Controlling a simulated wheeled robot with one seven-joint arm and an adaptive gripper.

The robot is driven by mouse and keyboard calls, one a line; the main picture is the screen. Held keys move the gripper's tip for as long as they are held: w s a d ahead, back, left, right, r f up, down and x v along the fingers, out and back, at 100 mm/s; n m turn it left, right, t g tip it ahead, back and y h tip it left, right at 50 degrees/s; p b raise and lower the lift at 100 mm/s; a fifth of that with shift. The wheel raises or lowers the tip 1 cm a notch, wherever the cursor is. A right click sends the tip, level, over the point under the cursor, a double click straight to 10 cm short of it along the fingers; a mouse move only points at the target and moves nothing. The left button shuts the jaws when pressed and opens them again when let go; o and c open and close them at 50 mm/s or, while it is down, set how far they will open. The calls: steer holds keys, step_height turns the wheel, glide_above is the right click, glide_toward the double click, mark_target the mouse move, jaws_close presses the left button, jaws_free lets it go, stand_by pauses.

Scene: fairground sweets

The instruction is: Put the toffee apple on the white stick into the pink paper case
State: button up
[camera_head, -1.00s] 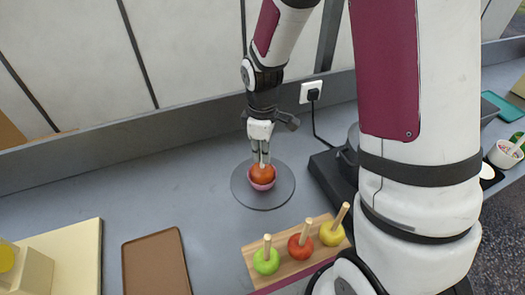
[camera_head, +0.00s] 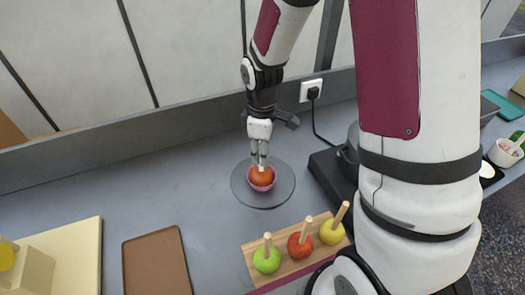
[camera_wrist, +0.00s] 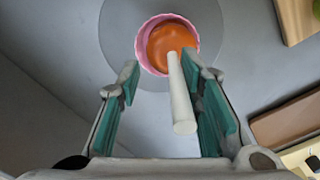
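The toffee apple (camera_head: 262,176) is orange-red and sits in the pink paper case (camera_head: 263,187). In the wrist view the apple (camera_wrist: 168,42) lies inside the rim of the pink case (camera_wrist: 143,52), and its white stick (camera_wrist: 181,100) points up towards the camera. My gripper (camera_head: 260,161) is above the apple. In the wrist view my gripper (camera_wrist: 165,80) is open, with its teal fingers spread on either side of the stick. The stick is nearer the right finger, and there is a clear gap to the left finger.
The case stands on a round grey disc (camera_head: 284,188). A wooden stand (camera_head: 288,268) with a green, a red and a yellow apple on wooden sticks is in front. A brown tray (camera_head: 157,265) lies to the left. A dark appliance (camera_head: 330,174) stands to the right.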

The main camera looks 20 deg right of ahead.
step_height(320, 180, up, 12)
steer(key=s+r+m+t, duration=0.5)
steer(key=s+r+m, duration=0.5)
steer(key=s+r, duration=0.4)
steer(key=s, duration=0.4)
steer(key=shift+m, duration=0.4)
stand_by(0.4)
